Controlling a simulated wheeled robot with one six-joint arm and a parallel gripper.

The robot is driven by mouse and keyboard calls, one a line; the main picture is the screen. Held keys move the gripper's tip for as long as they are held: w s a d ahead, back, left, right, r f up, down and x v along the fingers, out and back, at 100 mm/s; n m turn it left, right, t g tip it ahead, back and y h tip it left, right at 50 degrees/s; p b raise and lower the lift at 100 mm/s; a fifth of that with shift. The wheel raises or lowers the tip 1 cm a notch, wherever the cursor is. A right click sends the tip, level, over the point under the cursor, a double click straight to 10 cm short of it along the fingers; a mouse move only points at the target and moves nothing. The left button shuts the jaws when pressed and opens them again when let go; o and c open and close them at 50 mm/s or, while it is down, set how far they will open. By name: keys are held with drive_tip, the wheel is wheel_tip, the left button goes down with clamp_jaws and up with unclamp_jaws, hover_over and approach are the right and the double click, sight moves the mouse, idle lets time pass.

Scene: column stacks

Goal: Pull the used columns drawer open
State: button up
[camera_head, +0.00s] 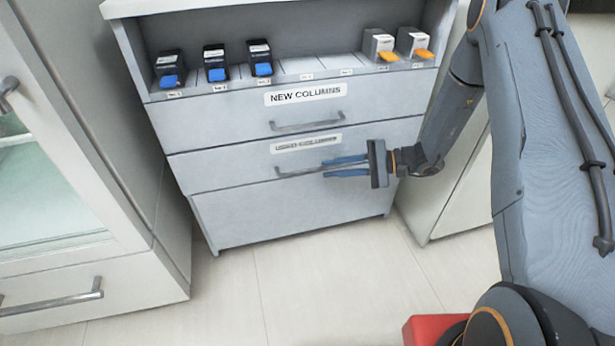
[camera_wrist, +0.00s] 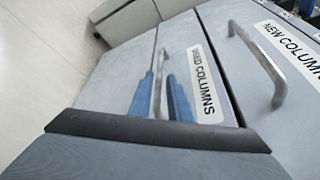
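The used columns drawer (camera_head: 230,172) is the lower grey drawer of the cabinet, and it looks shut. Its label (camera_head: 306,143) is blurred in the head view but reads USED COLUMNS in the wrist view (camera_wrist: 205,85). Its bar handle (camera_head: 290,173) runs across the front. My gripper (camera_head: 325,167) is at the right part of this handle, with its two blue fingers apart. In the wrist view the handle (camera_wrist: 159,65) passes between the fingers, one on each side (camera_wrist: 161,80). I see gaps beside it; contact is not clear.
The NEW COLUMNS drawer (camera_head: 220,128) with its own handle (camera_head: 307,123) is just above. Several columns stand on the shelf on top. A glass-fronted cabinet (camera_head: 140,265) stands at left. The floor (camera_head: 320,270) in front is clear, with a red object (camera_head: 425,330) near my arm.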

sight(313, 170)
drive_tip(key=b+x, duration=0.1)
drive_tip(key=x, duration=0.6)
drive_tip(key=shift+a+f+b, duration=0.15)
drive_tip(key=shift+a+b, duration=0.15)
drive_tip(key=shift+a, duration=0.05)
clamp_jaws()
